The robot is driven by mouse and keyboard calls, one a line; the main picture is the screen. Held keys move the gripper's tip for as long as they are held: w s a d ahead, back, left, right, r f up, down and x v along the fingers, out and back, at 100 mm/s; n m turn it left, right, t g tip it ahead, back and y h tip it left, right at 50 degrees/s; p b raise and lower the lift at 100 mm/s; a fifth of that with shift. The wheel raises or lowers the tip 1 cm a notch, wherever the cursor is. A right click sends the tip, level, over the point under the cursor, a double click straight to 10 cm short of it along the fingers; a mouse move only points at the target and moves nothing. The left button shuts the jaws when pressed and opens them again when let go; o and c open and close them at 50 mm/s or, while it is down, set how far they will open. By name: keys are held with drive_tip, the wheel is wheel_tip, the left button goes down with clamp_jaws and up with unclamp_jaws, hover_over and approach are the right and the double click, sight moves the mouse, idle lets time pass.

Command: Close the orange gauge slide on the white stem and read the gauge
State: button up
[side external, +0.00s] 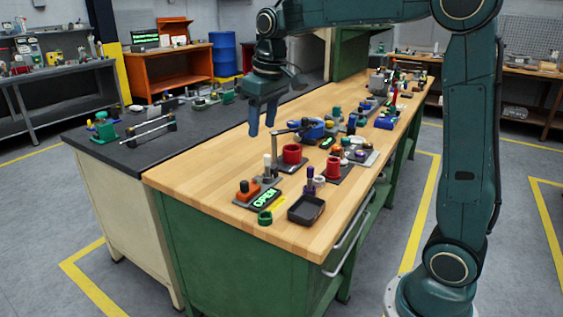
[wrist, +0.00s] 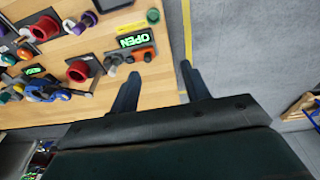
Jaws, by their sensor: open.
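The orange gauge slide (side external: 247,191) sits at the near left of the wooden bench, beside a dark plate with a green lit OPEN display (side external: 264,197). A white upright stem (side external: 267,161) stands just behind it on a grey base. In the wrist view the orange slide (wrist: 138,55) and the OPEN display (wrist: 133,40) lie beyond the left fingertip. My gripper (side external: 262,122) is open and empty, pointing down above the bench's left edge, behind and well above the slide. Its fingers (wrist: 159,72) show wide apart in the wrist view, touching nothing. The slide's contact with its stem cannot be made out.
A red cup with a grey lever arm (side external: 292,154) stands behind the slide. A black tray (side external: 306,209), a green ring (side external: 264,218) and a purple-topped post (side external: 310,180) are close by. Several other fixtures crowd the bench farther back. The near left bench top is clear.

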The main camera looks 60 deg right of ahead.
drive_tip(key=w+d+f+g, duration=0.1)
drive_tip(key=w+d+f, duration=0.25)
drive_tip(key=w, duration=0.35)
drive_tip(key=g, duration=0.1)
hover_over(244, 181)
wheel_tip(244, 181, down, 6)
drive_tip(key=shift+s+a, duration=0.1)
drive_tip(key=shift+f, duration=0.2)
wheel_tip(244, 181, down, 14)
drive_tip(key=shift+r, duration=0.25)
drive_tip(key=c, duration=0.8)
